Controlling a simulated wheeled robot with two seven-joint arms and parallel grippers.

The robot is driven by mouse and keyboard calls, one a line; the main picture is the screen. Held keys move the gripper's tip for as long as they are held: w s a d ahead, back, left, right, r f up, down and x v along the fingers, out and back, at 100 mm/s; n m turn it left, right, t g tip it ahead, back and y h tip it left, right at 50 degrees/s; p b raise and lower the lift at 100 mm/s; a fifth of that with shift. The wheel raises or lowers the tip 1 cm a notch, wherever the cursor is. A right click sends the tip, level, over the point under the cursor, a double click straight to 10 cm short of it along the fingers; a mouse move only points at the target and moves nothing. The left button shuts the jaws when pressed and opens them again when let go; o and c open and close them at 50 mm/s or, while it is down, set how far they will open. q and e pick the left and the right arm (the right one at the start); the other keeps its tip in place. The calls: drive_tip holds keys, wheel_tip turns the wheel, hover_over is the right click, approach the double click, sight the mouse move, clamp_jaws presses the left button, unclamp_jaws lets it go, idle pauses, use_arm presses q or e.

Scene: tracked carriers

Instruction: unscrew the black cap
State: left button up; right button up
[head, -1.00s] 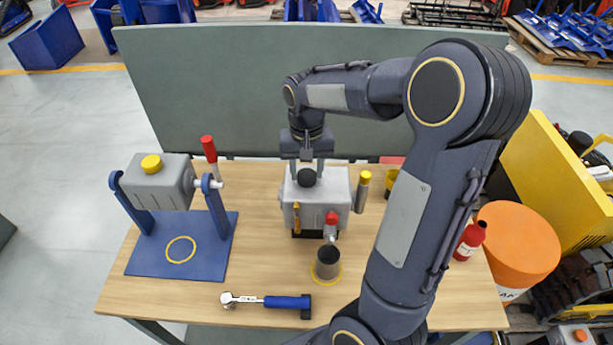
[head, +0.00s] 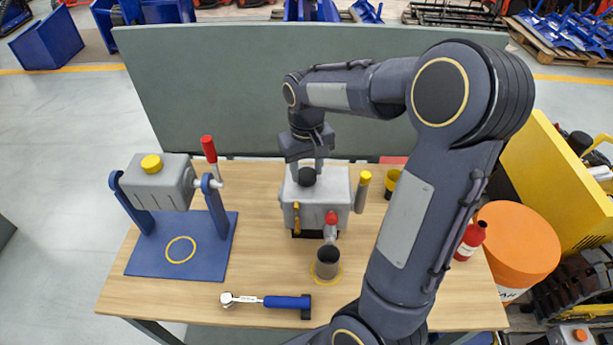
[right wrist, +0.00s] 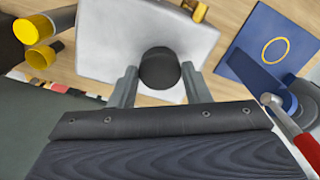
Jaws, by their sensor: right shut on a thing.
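The round black cap (head: 307,176) sits on top of the grey box-shaped housing (head: 336,184) in the middle of the table. My right gripper (head: 307,167) comes down on it from above and behind, with its fingers at either side of the cap. In the right wrist view the black cap (right wrist: 160,67) lies between the two grey fingers, over the light top of the housing (right wrist: 110,40). The gripper is shut on the cap. The underside of the cap is hidden. My left gripper is not in view.
A dark cup (head: 327,263) stands under the red-handled tap (head: 331,220). A blue-handled ratchet (head: 285,301) lies at the front edge. A tilting grey canister on a blue stand (head: 140,252) is at left. A yellow-topped cylinder (head: 362,190) stands close right of the housing.

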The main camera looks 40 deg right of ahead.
drive_tip(key=shift+r, duration=0.15)
drive_tip(key=shift+r, duration=1.3)
drive_tip(key=shift+c, duration=0.6)
drive_tip(key=shift+r, duration=1.75)
drive_tip(key=shift+o, duration=1.3)
drive_tip(key=shift+c, duration=1.1)
